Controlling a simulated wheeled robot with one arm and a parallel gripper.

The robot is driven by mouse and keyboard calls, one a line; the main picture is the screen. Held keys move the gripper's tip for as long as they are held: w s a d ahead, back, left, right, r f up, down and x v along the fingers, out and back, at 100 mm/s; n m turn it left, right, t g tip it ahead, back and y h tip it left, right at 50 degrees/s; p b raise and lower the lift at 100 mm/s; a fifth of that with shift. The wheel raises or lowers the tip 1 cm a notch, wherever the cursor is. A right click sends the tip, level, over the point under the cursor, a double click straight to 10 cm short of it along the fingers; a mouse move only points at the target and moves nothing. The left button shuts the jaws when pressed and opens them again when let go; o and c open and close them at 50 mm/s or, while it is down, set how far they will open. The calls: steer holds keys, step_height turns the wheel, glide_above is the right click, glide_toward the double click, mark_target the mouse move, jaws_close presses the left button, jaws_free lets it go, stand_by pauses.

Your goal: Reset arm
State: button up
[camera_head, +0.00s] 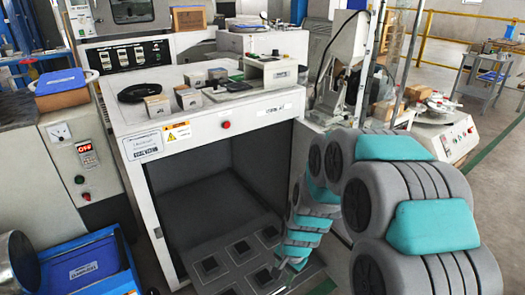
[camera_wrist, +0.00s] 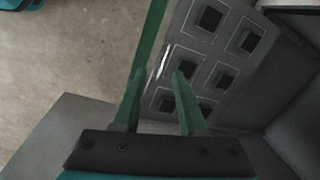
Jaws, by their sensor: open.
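My gripper (camera_wrist: 168,75) is open in the wrist view, with two green fingers apart and nothing visible between them. It hangs over the edge of a grey plate with several dark square recesses (camera_wrist: 221,44). In the head view this plate (camera_head: 226,264) lies at the bottom of the open white machine (camera_head: 140,147). My grey and teal arm reaches down from the right to the machine's opening. The fingertips are hard to make out in the head view.
The machine top holds several small blocks (camera_head: 158,106) and a black coiled cable (camera_head: 139,92). A blue crate (camera_head: 90,265) stands at lower left. A machine with a round plate (camera_head: 445,130) stands at right. Bare floor (camera_wrist: 60,60) shows left of the plate in the wrist view.

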steer(key=s+d+r+n+g+h+p, duration=0.1)
steer(key=s+d+r+n, duration=0.3)
steer(key=s+r, duration=0.7)
steer(key=s+d+r+n+g+p, duration=0.1)
steer(key=s+d+r+n, duration=0.3)
steer(key=s+r, duration=0.8)
steer(key=s+d, duration=0.1)
steer(key=s, duration=0.3)
steer(key=shift+s+g+h, duration=0.15)
steer(key=shift+g+h, duration=0.25)
